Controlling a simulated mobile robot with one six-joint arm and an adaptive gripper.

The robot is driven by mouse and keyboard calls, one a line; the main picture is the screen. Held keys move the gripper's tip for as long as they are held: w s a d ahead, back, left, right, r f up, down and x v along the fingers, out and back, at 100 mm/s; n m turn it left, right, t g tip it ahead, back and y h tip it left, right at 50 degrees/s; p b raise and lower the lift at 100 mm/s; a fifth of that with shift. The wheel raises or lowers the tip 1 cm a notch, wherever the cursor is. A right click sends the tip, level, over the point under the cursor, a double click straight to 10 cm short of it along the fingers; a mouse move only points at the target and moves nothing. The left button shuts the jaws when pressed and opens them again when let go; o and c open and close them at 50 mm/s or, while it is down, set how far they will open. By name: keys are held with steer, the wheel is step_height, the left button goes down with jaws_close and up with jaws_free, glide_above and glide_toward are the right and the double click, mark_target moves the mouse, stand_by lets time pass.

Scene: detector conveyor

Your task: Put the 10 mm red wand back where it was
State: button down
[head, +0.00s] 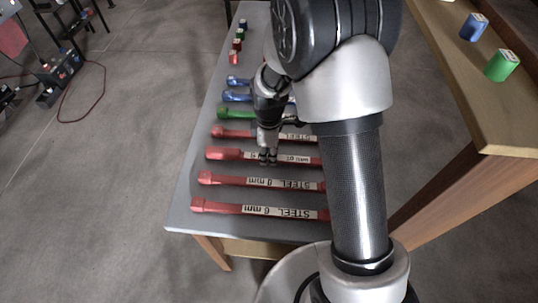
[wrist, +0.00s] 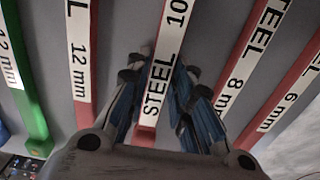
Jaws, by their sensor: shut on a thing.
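The 10 mm red wand (head: 224,154) has a pale "STEEL 10" label, and it also shows in the wrist view (wrist: 146,132). It lies in line with the row of wands on the grey table (head: 195,215), between the 12 mm and 8 mm red wands. My gripper (head: 267,159) is over the labelled part. In the wrist view my gripper (wrist: 161,72) has a finger on each side of the wand and is shut on it. I cannot tell whether the wand touches the table or is slightly above it.
The red 12 mm wand (wrist: 79,50) and green wand (wrist: 33,120) lie left in the wrist view; the red 8 mm (wrist: 228,76) and 6 mm (wrist: 284,92) wands lie right. Small coloured blocks (head: 237,45) stand farther back. A wooden table (head: 470,90) is at right.

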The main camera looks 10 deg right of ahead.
steer(key=shift+f, duration=0.15)
steer(key=c, duration=1.4)
jaws_free()
